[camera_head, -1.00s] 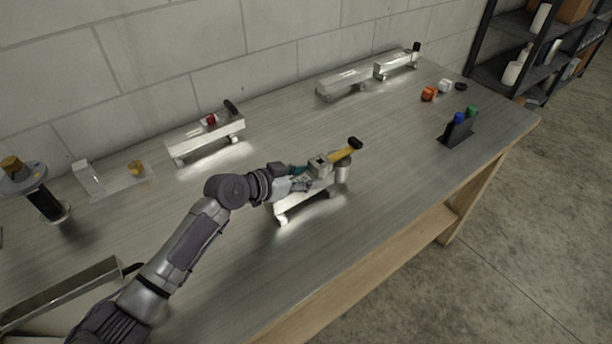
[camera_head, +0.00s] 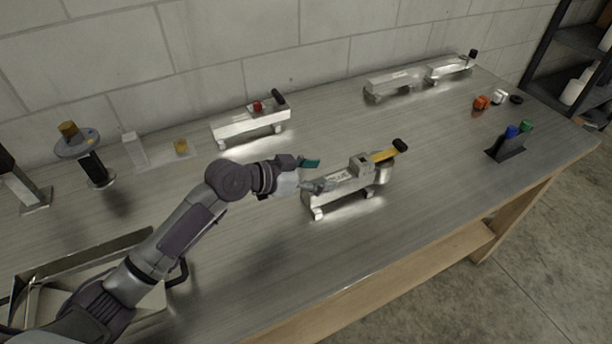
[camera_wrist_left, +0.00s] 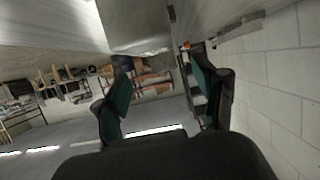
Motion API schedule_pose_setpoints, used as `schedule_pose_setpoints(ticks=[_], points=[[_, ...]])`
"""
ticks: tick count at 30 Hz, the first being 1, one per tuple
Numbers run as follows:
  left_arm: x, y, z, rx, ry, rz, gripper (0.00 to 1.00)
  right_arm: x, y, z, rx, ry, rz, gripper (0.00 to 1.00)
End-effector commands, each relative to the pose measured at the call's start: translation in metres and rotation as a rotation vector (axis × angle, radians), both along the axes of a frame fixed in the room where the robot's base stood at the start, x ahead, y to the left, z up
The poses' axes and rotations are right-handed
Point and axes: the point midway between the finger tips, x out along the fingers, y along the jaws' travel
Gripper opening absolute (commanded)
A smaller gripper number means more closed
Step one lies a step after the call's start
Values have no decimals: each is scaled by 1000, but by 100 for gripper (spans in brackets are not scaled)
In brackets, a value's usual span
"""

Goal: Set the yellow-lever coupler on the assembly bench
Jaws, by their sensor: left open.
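The yellow-lever coupler (camera_head: 347,191) stands on the grey assembly bench (camera_head: 270,240), a silver bar on small feet with a yellow lever (camera_head: 384,155) that ends in a black grip at its right. My left gripper (camera_head: 318,174) is open and empty at the coupler's left end, its fingers apart and clear of the lever. In the left wrist view the two green-padded fingers (camera_wrist_left: 160,100) are spread with nothing between them. I cannot tell whether a finger touches the coupler. My right gripper is not in view.
A red-lever coupler (camera_head: 250,125) stands behind, near the wall. Two more silver couplers (camera_head: 390,84) stand at the back right. A pen holder (camera_head: 505,149) is near the right edge. A metal tray (camera_head: 80,250) lies at the left. The bench front is clear.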

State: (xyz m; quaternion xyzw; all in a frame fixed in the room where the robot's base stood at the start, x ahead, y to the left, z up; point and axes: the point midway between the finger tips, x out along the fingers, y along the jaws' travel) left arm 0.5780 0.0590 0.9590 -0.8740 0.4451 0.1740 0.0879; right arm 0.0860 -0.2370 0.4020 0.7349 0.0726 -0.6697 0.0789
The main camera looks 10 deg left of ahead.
Motion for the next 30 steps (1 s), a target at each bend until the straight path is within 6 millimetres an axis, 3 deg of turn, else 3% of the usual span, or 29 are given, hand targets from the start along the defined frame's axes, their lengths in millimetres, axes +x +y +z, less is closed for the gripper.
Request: schedule_pose_setpoints(ticks=[3,9,30], points=[[-12,17,6,4,-2,-1,71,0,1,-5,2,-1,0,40],[-22,30,14,2,-1,-1,71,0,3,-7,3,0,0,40],[-23,31,16,0,0,-1,71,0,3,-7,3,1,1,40]])
